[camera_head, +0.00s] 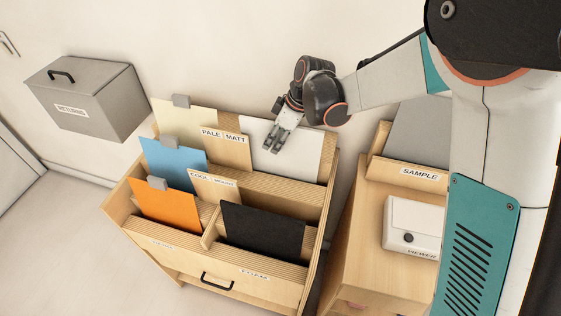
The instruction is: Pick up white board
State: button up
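The white board (302,154) stands in the back right slot of the wooden rack, leaning back, with its lower edge hidden behind the slot's front wall. My gripper (272,149) is over the upper left part of the white board in the head view, fingers pointing down. Its two fingertips show slightly apart with nothing seen between them. Whether they touch the board cannot be told from this view.
The wooden rack (257,184) also holds a cream board (182,118), a blue board (175,162), an orange board (165,206) and a black board (262,232). A grey box (88,97) is at left. A wooden cabinet with a white viewer box (413,226) stands at right.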

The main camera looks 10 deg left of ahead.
dwell(0.3)
grip_shut()
jog(key=shift+r, duration=0.1)
